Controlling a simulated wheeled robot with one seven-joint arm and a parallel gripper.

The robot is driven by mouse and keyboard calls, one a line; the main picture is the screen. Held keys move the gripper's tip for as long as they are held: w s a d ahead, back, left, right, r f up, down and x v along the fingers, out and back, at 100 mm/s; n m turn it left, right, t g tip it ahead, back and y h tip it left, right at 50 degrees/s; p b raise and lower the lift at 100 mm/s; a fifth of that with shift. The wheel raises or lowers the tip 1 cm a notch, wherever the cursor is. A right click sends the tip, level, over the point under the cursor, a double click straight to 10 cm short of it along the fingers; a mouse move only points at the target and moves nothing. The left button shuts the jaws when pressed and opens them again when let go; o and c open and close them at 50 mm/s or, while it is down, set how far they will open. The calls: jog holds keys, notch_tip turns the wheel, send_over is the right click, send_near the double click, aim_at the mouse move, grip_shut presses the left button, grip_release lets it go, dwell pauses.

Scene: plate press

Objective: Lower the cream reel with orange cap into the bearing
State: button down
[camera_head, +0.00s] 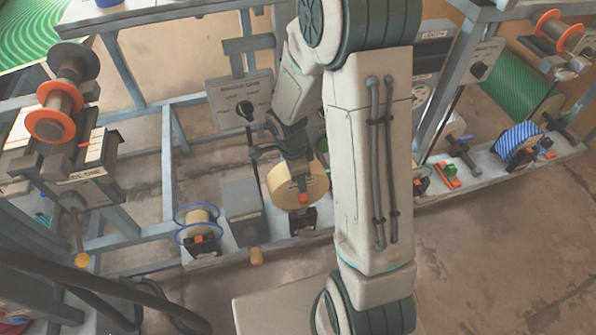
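The cream reel (316,187) is a wide pale disc at the centre, just left of my arm. An orange cap (303,199) shows at its lower front. A dark bearing block (303,222) stands on the lower rail directly under the reel; I cannot tell whether the reel is seated in it or just above it. My gripper (297,178) points down at the reel's upper part from behind, its dark fingers overlapping the reel. Its fingertips are too small and partly hidden, so its grip is unclear.
A smaller cream spool with blue rims (198,214) and a grey box (241,212) stand left of the reel. A control panel with a knob (241,106) is behind. A blue-striped reel (521,143) is at right. Dark reels with orange rims (50,124) stand at left.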

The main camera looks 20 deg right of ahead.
jog(key=shift+f+b, duration=1.85)
jog(key=shift+f, duration=1.2)
jog(key=shift+f+b, duration=1.05)
jog(key=shift+b, duration=0.15)
jog(key=shift+c, duration=2.2)
grip_release()
jog(key=r+p, duration=0.1)
jog(key=r, duration=0.3)
jog(key=a+r+p, duration=0.1)
jog(key=r+p, duration=0.1)
jog(key=r, duration=0.3)
jog(key=r+p, duration=0.1)
jog(key=r, duration=0.3)
jog(key=shift+a+r, duration=0.35)
jog(key=shift+s, duration=0.1)
